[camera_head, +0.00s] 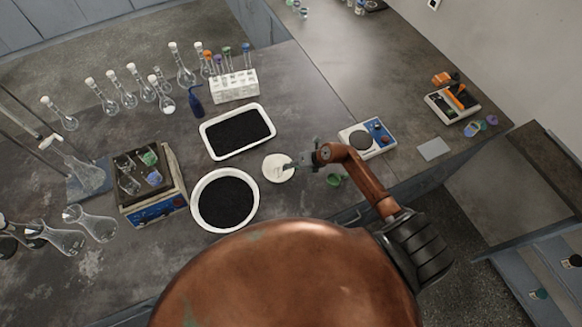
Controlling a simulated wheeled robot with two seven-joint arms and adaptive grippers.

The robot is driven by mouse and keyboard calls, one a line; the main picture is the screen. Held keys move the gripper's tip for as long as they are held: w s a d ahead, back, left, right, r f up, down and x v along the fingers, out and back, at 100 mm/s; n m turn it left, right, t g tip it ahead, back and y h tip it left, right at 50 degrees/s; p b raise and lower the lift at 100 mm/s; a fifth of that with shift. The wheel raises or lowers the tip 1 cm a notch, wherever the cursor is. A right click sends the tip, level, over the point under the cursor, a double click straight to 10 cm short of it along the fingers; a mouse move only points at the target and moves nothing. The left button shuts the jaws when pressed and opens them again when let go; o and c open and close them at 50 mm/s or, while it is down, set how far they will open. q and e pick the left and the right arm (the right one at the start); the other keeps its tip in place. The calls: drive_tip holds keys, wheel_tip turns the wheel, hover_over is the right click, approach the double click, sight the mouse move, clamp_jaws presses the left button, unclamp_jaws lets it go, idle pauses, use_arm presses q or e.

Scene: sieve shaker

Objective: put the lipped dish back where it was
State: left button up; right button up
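A small white round dish (275,171), which looks like the lipped dish, is on or just above the grey bench, between the round tray and the blue-fronted instrument. My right gripper (294,165) reaches in from the right, with its fingertips at the dish's right edge. The fingers cover part of that edge. They are too small to tell whether they are shut on it or apart. My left gripper is not in view.
A round white tray (194,206) and a rectangular white tray (203,133), both with black grains, are to the left. A blue-fronted instrument (379,131) stands right, a green dish (335,180) below the gripper. Flasks and a shaker (156,208) crowd the left.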

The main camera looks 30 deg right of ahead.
drive_tip(key=shift+r, duration=0.1)
drive_tip(key=v, duration=1.2)
